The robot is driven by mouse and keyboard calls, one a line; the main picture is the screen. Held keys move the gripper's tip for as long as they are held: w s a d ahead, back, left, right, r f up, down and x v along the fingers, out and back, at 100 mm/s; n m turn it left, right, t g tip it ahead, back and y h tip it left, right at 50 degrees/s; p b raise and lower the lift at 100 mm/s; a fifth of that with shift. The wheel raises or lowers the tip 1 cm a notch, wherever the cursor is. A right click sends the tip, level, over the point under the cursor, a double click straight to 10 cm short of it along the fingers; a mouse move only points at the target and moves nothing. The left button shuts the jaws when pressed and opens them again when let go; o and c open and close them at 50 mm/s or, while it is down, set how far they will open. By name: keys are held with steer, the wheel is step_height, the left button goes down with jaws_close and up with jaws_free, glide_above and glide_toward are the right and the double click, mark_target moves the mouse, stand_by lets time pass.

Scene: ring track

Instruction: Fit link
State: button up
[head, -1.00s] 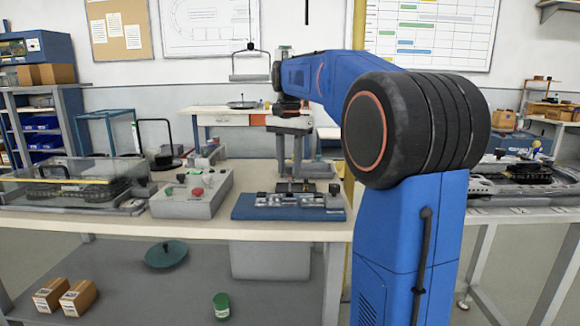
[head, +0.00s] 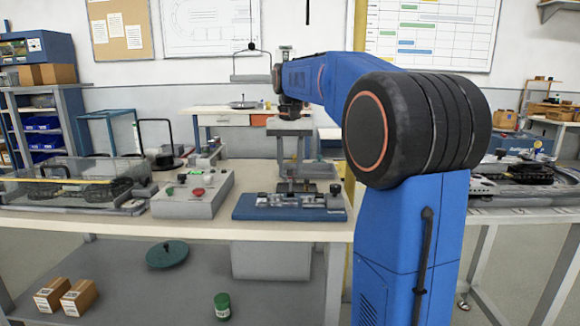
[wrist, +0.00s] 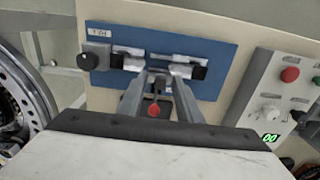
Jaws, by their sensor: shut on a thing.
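A blue fixture (head: 290,208) with grey metal blocks and black knobs lies on the front bench in the head view. It fills the upper middle of the wrist view (wrist: 210,82). My gripper (wrist: 160,74) points at the fixture's near side, with its fingers close together over its middle. The fingers hold a small part that is mostly hidden, likely the link. Whether it touches the fixture cannot be told. A small red-tipped piece (wrist: 154,110) shows between the fingers. In the head view my gripper (head: 292,158) is small, above and behind the fixture.
A grey control box (head: 192,192) with red and green buttons stands left of the fixture. A clear-covered case (head: 65,180) is farther left. Tracked parts (head: 520,173) lie on the right table. In the wrist view a large toothed ring (wrist: 20,100) is at the left edge.

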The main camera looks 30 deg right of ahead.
mark_target(290, 175)
steer(key=shift+f, duration=2.7)
steer(key=shift+f, duration=1.1)
steer(key=o, duration=1.1)
steer(key=shift+r, duration=0.1)
step_height(290, 175, up, 17)
steer(key=shift+r, duration=0.1)
